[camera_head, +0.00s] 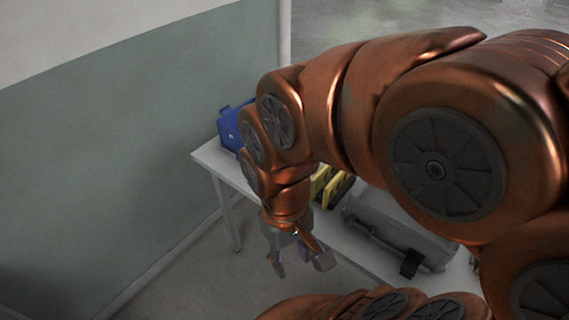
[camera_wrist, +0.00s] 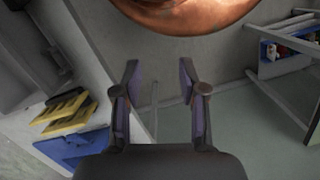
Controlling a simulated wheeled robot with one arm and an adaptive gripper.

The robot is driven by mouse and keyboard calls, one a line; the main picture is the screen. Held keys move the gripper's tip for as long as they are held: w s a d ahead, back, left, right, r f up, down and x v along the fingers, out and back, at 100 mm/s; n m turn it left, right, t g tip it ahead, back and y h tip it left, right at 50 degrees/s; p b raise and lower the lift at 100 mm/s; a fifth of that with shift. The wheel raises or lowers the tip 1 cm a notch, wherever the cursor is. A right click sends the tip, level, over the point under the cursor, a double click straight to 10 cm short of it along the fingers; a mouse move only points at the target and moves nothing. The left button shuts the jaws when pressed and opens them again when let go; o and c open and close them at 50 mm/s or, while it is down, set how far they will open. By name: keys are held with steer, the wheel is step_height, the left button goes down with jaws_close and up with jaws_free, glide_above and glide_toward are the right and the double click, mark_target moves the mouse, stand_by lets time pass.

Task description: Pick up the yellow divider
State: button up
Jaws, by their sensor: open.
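Yellow dividers (camera_head: 327,187) stand on the white table, just behind my lower arm in the head view and partly hidden by it. In the wrist view, two yellow pieces (camera_wrist: 66,113) show at the left, side by side on the table. I cannot tell which one the task names. My gripper (camera_head: 301,266) hangs in front of the table edge, over the floor, and is apart from the dividers. In the wrist view its two fingers (camera_wrist: 160,92) are spread with nothing between them.
The white table (camera_head: 209,158) runs along behind my arm. A blue object (camera_head: 232,124) stands at its far left end. A grey case (camera_head: 400,235) lies to the right of the dividers. A shelf with small items (camera_wrist: 292,48) is at the right in the wrist view. The floor below is clear.

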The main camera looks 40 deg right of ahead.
steer(key=w+d+m+b, duration=0.2)
steer(key=w+d+b, duration=0.1)
steer(key=w, duration=0.8)
steer(key=m+t+b, duration=0.2)
steer(key=m+b, duration=0.2)
steer(key=m, duration=0.9)
glide_toward(325, 172)
steer(key=d+f, duration=0.3)
steer(key=shift+w+a+f+p, duration=0.1)
steer(key=shift+w+f+p, duration=0.15)
steer(key=shift+f, duration=0.75)
steer(key=shift+w+a+f+p, duration=0.15)
steer(key=shift+w+f, duration=0.15)
steer(key=shift+f, duration=0.65)
steer(key=shift+w+d+f+p, duration=0.1)
steer(key=shift+w+f+p, duration=0.15)
steer(key=shift+f, duration=0.75)
jaws_close()
